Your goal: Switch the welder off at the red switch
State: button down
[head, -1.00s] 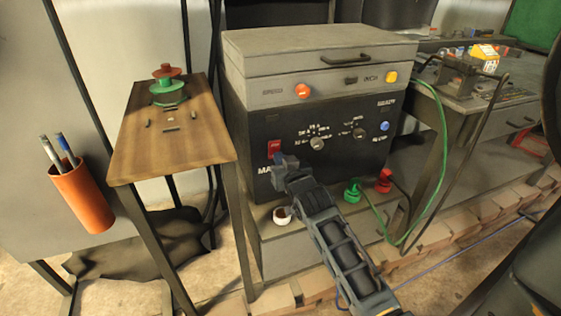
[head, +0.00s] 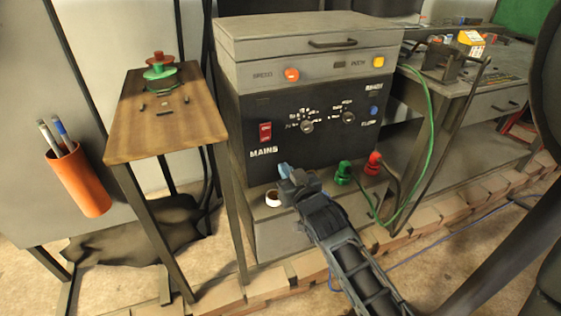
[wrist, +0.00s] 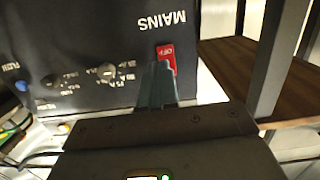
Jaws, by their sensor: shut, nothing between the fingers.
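The welder (head: 300,155) has a black front panel. Its red switch (head: 265,131) is at the panel's left, above the white MAINS label, and is unobstructed in the head view. My gripper (head: 284,170) is shut and empty, in front of the panel, below and slightly right of the switch. The wrist view shows the panel upside down. There the shut fingers (wrist: 160,72) overlap part of the red switch (wrist: 167,54), whose visible end bears white lettering like OFF. The head view shows the fingers apart from the switch. I cannot tell which way the switch is rocked.
A wooden side table (head: 140,135) with red and green discs stands left. Green (head: 343,173) and red (head: 374,163) cable plugs are right of my gripper. A metal bench (head: 470,105) stands right.

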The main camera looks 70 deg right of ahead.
jog(key=shift+s+a+f, duration=0.25)
jog(key=shift+s+a, duration=0.65)
jog(key=shift+a, duration=0.1)
jog(key=s+a+r+n+t+y+p, duration=0.2)
jog(key=a+y, duration=0.1)
jog(key=a, duration=0.6)
jog(key=s+a+r+n+t+y+p, duration=0.1)
jog(key=a+n+y, duration=0.1)
jog(key=a, duration=0.8)
jog(key=s+a+r+n+t+y+p, duration=0.1)
jog(key=s+a+r+n+y+p, duration=0.3)
jog(key=s+a+r, duration=0.8)
jog(key=a+n+y, duration=0.1)
jog(key=n+y, duration=0.1)
jog(key=y, duration=0.1)
jog(key=shift+s+a+r+y, duration=0.2)
jog(key=shift+s+r+y, duration=0.1)
jog(key=shift+s+y, duration=0.1)
jog(key=shift+d, duration=0.1)
